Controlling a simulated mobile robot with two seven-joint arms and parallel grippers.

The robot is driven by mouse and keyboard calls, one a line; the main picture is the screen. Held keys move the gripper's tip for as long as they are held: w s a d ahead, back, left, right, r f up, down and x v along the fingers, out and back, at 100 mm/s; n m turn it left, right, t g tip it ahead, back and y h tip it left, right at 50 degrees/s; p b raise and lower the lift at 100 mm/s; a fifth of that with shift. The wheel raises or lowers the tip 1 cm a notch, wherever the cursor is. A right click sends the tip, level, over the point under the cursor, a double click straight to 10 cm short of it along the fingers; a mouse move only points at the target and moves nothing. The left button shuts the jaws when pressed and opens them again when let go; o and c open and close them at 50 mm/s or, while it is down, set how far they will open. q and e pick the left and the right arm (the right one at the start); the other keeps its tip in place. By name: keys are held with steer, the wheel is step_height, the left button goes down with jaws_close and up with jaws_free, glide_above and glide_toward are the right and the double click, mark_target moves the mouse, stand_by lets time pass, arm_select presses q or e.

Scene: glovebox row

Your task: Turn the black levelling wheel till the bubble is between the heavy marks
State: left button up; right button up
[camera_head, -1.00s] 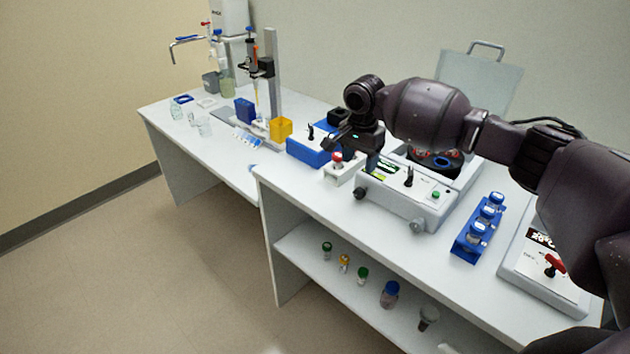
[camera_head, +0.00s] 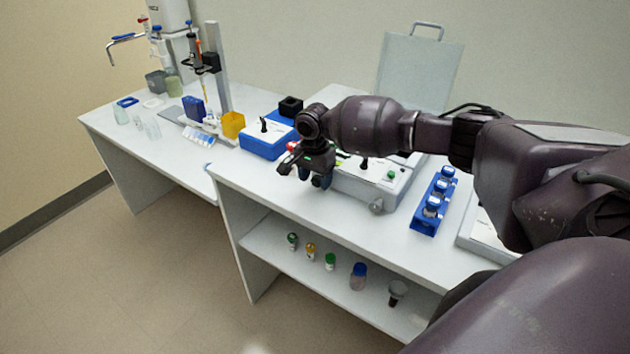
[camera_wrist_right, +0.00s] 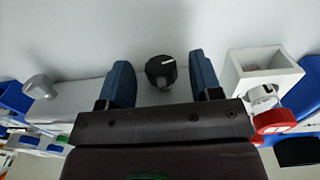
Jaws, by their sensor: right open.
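The black levelling wheel (camera_wrist_right: 161,70), with a white mark on its rim, shows in the right wrist view at the front of a pale grey instrument (camera_head: 362,186). My right gripper (camera_wrist_right: 162,82) is open, with its two blue fingers on either side of the wheel and a gap on each side. In the head view my right gripper (camera_head: 315,175) is at the instrument's front left corner and covers much of that corner. The bubble and heavy marks cannot be made out. My left gripper is not in view.
A grey knob (camera_head: 377,206) is at the instrument's other front corner. A blue rack of vials (camera_head: 434,202) stands to the right. Several vials are on the shelf below.

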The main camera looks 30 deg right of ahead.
steer(key=shift+f, duration=0.45)
